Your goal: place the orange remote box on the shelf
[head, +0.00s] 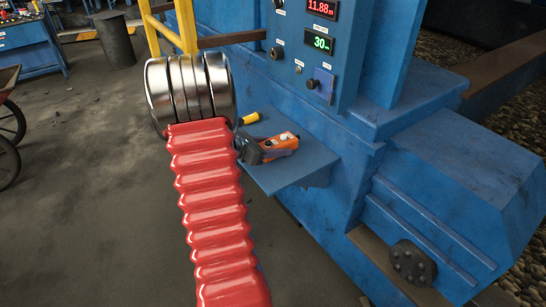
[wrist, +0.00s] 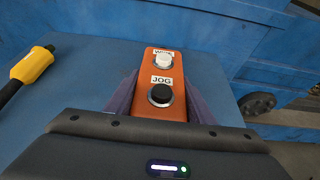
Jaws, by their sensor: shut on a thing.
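The orange remote box (head: 285,139) is at the small blue shelf (head: 297,174) on the side of the blue machine. In the wrist view the box (wrist: 163,60) shows a white button and a black button, labelled JOG. My gripper (head: 276,146) is shut on the box, with one finger on each long side in the wrist view (wrist: 162,82). The near end of the box is hidden by my gripper's body. The box lies over the shelf surface (wrist: 85,85); I cannot tell whether it touches it.
A yellow-handled tool (head: 249,118) lies on the shelf, left of the box in the wrist view (wrist: 33,66). The machine's control panel (head: 310,50) rises behind the shelf. A yellow rail (head: 153,30) stands at the upper left. A wheelbarrow (head: 8,120) is at the far left.

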